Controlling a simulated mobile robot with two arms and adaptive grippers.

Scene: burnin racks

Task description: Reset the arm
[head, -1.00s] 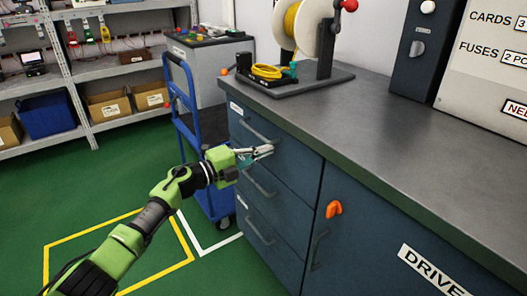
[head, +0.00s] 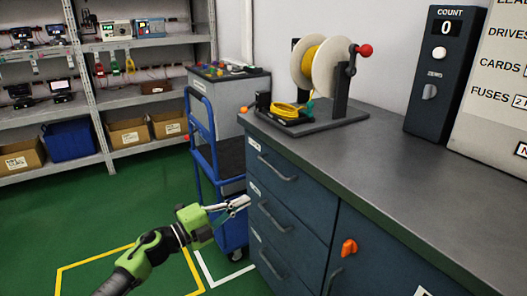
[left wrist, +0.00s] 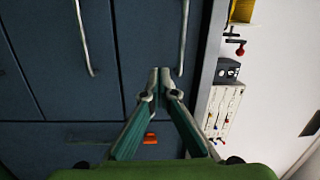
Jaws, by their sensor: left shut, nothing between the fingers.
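My left gripper (head: 240,203) is shut and empty. In the head view it is in front of the dark blue drawer cabinet (head: 298,202), close to its left edge, near the middle drawer's handle (head: 274,217). In the left wrist view the shut fingertips (left wrist: 163,72) point at the drawer fronts, with long metal handles (left wrist: 183,38) around them. I cannot tell whether the tips touch the cabinet. All drawers appear closed. My right gripper is not in view.
A blue cart (head: 202,125) stands left of the cabinet. An orange latch (head: 349,248) sits on the cabinet door. The grey worktop (head: 380,150) carries a cable reel (head: 322,62) and a counter box (head: 440,72). Shelves (head: 135,97) stand at the back left. Green floor is free at left.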

